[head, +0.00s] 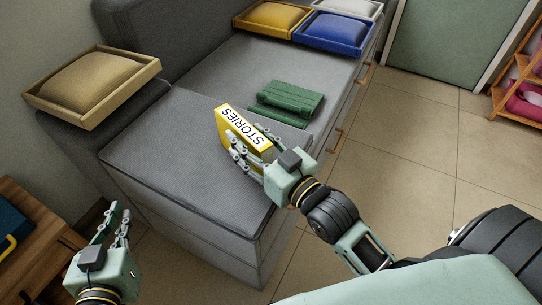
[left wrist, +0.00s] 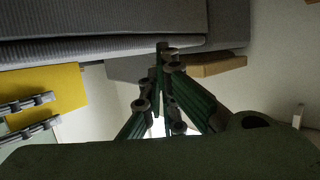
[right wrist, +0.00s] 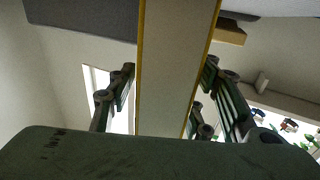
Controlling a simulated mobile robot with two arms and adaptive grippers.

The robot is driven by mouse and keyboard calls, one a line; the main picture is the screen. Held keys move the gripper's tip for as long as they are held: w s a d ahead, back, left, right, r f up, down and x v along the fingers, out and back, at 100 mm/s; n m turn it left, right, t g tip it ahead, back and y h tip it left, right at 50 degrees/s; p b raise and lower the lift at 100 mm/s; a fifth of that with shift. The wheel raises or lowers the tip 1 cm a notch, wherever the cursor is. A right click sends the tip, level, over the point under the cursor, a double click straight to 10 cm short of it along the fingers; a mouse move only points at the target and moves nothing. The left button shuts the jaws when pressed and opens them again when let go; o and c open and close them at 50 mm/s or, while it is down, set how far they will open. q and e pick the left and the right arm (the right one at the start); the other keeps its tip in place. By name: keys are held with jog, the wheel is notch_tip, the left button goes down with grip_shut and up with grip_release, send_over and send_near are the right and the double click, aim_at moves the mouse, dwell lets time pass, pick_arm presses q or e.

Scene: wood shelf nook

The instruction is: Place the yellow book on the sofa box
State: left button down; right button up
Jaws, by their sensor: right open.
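The yellow book (head: 243,131), with STORIES on its white spine, is tilted over the near grey section of the sofa box (head: 165,145). I cannot tell whether it touches the cushion. My right gripper (head: 244,150) is open, with its fingers on either side of the book. In the right wrist view, the book's pale page edge (right wrist: 177,65) stands between the fingers. Part of the yellow cover (left wrist: 55,88) shows in the left wrist view.
A green case (head: 288,101) lies on the sofa behind the book. A tan cushion tray (head: 92,86) sits on the left armrest. Yellow (head: 271,19) and blue (head: 335,32) cushion trays stand at the back. A wooden cabinet (head: 36,235) is at the lower left. The near grey cushion is mostly clear.

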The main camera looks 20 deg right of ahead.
aim_at(267, 157)
pick_arm(q)
jog(key=s+f+g, duration=0.1)
jog(key=s+a+f+g, duration=0.1)
jog(key=f, duration=0.1)
jog(key=s+f+g+p, duration=0.1)
jog(key=shift+a+f+y, duration=0.25)
jog(key=shift+f+y, duration=0.05)
jog(key=shift+y, duration=0.1)
pick_arm(e)
jog(key=v, duration=0.9)
jog(key=shift+s, duration=0.15)
